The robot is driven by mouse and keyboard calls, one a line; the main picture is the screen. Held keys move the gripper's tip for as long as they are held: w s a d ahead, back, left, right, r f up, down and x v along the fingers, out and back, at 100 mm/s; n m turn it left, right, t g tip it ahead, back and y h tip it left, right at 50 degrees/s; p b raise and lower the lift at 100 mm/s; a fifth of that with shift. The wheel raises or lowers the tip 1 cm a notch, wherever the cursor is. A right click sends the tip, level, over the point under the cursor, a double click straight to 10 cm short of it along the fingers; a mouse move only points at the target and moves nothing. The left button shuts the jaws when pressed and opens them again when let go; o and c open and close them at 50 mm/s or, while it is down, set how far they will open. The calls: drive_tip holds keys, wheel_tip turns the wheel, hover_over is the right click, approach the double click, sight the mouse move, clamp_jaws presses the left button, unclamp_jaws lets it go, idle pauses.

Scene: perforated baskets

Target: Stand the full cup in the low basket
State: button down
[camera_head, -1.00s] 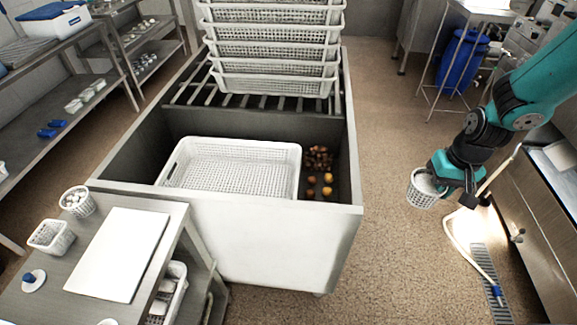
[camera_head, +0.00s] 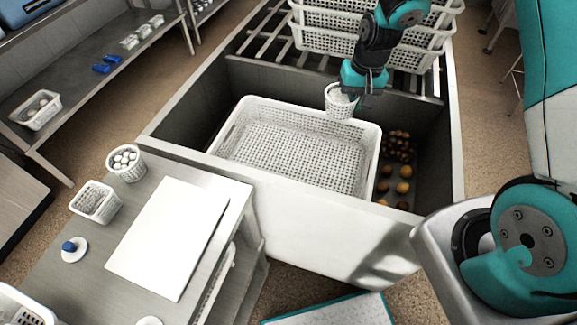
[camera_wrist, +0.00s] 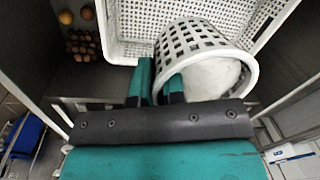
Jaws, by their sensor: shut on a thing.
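My gripper (camera_wrist: 160,92) is shut on a white perforated cup (camera_wrist: 195,42), gripping its wall near the rim. The cup also shows in the head view (camera_head: 339,103), hanging upright or nearly so near the far right corner of the low basket. White contents show at its mouth in the wrist view. The low basket (camera_head: 228,140) is a wide white perforated basket in the grey bin, and it looks empty. The cup overlaps the basket's far rim in the picture; I cannot tell its height above it.
Brown and orange round items (camera_head: 403,187) lie in the bin right of the basket. Stacked white baskets (camera_head: 325,40) stand on the bars behind. A side table at front left holds a second perforated cup of white balls (camera_head: 126,165), a small basket (camera_head: 94,201) and a white board (camera_head: 168,235).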

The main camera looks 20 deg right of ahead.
drive_tip(key=w+a+f+m+b, duration=0.3)
drive_tip(key=w+f+b, duration=0.1)
drive_tip(key=f+b, duration=0.4)
drive_tip(key=w+a+f+m+b, duration=0.2)
drive_tip(key=w+f+m+b, duration=0.2)
drive_tip(key=f+b, duration=0.45)
drive_tip(key=m, duration=0.2)
hover_over(324, 173)
drive_tip(key=shift+t, duration=0.4)
drive_tip(key=f, duration=1.4)
drive_tip(key=shift+s+d, duration=0.1)
drive_tip(key=shift+d, duration=0.15)
drive_tip(key=shift+f, duration=2.35)
drive_tip(key=shift+f, duration=0.1)
drive_tip(key=c, duration=1.6)
unclamp_jaws()
drive_tip(key=shift+f, duration=0.1)
drive_tip(key=shift+c, duration=0.2)
drive_tip(key=o, duration=0.4)
drive_tip(key=shift+o, duration=0.2)
